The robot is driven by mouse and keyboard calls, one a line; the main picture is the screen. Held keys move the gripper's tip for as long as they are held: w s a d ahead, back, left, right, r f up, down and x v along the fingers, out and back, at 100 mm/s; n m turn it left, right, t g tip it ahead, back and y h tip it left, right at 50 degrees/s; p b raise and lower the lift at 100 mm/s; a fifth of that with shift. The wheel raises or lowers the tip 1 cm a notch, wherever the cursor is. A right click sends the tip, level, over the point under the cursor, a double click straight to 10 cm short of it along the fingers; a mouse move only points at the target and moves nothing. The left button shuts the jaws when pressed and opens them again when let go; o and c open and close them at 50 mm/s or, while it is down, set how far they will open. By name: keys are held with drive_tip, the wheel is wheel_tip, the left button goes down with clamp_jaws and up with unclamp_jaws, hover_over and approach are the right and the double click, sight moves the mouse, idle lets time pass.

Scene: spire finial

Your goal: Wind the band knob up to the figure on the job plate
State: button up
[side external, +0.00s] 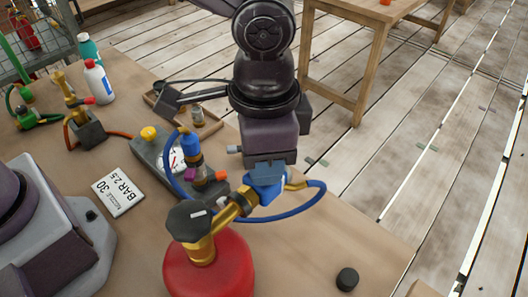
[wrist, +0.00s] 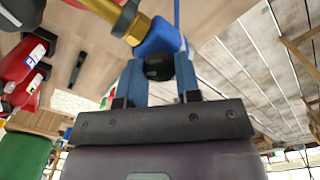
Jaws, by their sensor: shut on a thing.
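My gripper (side external: 268,166) points down at the blue valve body (side external: 264,191) on the brass fitting (side external: 228,213) of a red cylinder (side external: 208,272). In the wrist view my gripper (wrist: 160,75) has its two blue fingers shut on a round black knob (wrist: 159,66), at the end of the blue body (wrist: 157,37). The fingers hide this knob in the side view. The white job plate (side external: 119,191) lies flat on the table and reads "BAR 2.5" and "NOZZLE 30". A gauge (side external: 172,160) has a white dial with red marks; its reading is too small to tell.
A dark many-sided knob (side external: 190,219) tops the cylinder's brass neck. A blue hose (side external: 300,207) loops beside my gripper. A grey block with a yellow knob (side external: 149,133) stands behind. A black puck (side external: 347,279) lies on the clear front right table.

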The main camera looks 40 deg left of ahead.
drive_tip(key=n, duration=0.4)
drive_tip(key=shift+n, duration=1.9)
drive_tip(key=o, duration=0.9)
drive_tip(key=shift+o, duration=0.2)
wheel_tip(320, 180, up, 13)
